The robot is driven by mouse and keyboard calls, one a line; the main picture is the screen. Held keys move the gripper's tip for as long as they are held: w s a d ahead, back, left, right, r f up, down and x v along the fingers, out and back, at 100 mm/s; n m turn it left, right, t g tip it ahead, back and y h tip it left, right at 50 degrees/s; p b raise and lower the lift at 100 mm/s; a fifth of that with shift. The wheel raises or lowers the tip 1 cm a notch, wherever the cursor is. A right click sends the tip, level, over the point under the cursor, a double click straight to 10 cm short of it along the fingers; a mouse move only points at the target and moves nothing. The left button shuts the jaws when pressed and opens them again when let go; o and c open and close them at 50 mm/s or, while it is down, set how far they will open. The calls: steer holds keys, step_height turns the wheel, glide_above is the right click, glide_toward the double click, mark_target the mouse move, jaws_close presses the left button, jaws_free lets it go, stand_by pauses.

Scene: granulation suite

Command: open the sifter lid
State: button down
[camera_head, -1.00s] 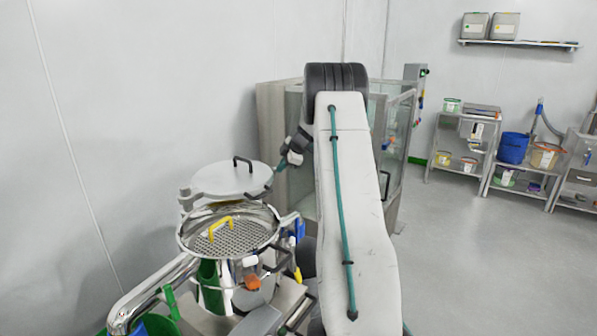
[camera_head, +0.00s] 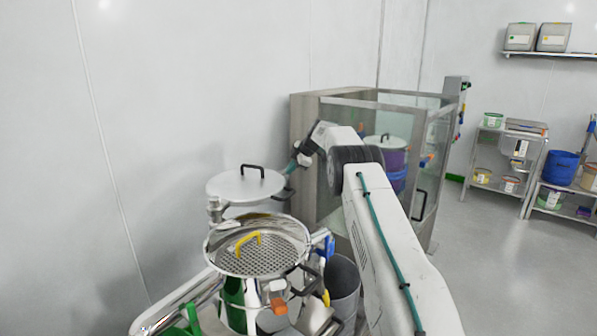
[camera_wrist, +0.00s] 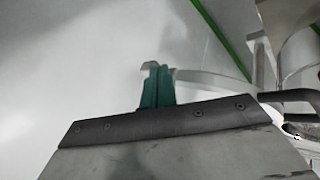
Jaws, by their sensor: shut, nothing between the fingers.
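The sifter lid (camera_head: 245,188) is a flat pale disc with a black handle (camera_head: 251,170). In the head view it sits roughly level, above and behind the sifter bowl (camera_head: 211,243), off the bowl's mouth. The bowl is open and shows a perforated sieve (camera_head: 268,253) with a yellow handle (camera_head: 247,241). My gripper (camera_head: 289,186) is by the lid's right edge; I cannot tell whether it touches. In the wrist view its teal fingers (camera_wrist: 157,85) are together and empty. A pale curved rim shows behind them, perhaps the lid's.
A glass-walled metal enclosure (camera_head: 330,106) stands behind my arm, with a lidded drum (camera_head: 384,142) inside. A grey bin (camera_head: 343,282) is right of the sifter. Shelves with tubs (camera_head: 507,160) stand at the right wall. The floor at right is clear.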

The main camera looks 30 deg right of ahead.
steer(key=shift+w, duration=0.25)
stand_by(0.4)
steer(key=s+d+f+v, duration=0.1)
steer(key=s+v, duration=0.1)
steer(key=v, duration=1)
steer(key=shift+f, duration=0.3)
steer(key=shift+d, duration=0.1)
